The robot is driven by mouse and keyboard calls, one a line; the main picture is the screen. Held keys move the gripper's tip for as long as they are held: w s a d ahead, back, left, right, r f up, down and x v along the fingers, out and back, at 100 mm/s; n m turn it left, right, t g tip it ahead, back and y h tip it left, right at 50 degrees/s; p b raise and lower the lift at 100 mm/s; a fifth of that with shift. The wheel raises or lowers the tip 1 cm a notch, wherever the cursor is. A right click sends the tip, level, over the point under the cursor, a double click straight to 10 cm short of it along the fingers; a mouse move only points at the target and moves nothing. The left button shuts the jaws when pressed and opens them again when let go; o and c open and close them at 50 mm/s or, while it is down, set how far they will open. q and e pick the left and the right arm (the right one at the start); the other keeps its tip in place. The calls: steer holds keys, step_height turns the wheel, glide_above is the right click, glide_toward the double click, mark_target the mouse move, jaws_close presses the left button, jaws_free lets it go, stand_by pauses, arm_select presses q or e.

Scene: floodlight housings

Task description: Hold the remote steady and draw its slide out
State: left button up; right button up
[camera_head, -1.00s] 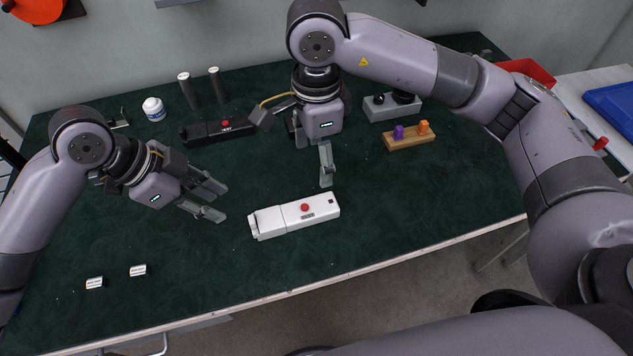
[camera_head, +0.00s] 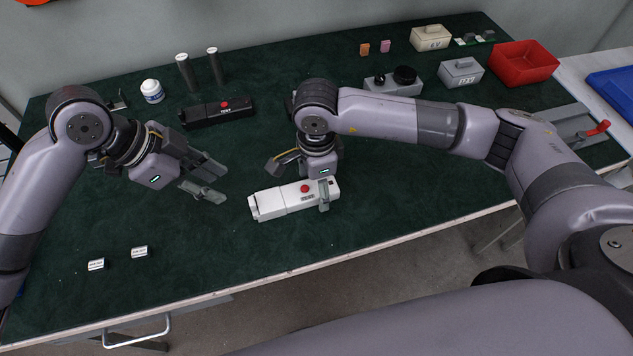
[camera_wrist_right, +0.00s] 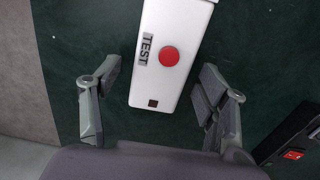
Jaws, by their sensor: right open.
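The white remote (camera_head: 283,202) with a red button lies on the green table in the middle of the head view. A stepped section at its left end looks like the slide (camera_head: 264,207). My right gripper (camera_head: 323,192) is down at the remote's right end, open, and hides part of it. In the right wrist view the remote (camera_wrist_right: 165,25), with its TEST label, lies between the two spread fingers of my right gripper (camera_wrist_right: 156,80), with a gap on each side. My left gripper (camera_head: 215,178) is open and empty, left of the remote and apart from it.
A black remote (camera_head: 205,115) lies behind. Two dark cylinders (camera_head: 184,73) and a white jar (camera_head: 152,92) stand at the back left. Two small silver cylinders (camera_head: 139,252) lie front left. Boxes and a red bin (camera_head: 524,65) stand back right. The front middle is clear.

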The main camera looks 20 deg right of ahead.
steer(key=c, duration=0.3)
stand_by(1.0)
steer(key=shift+c, duration=0.5)
steer(key=c, duration=0.9)
stand_by(0.5)
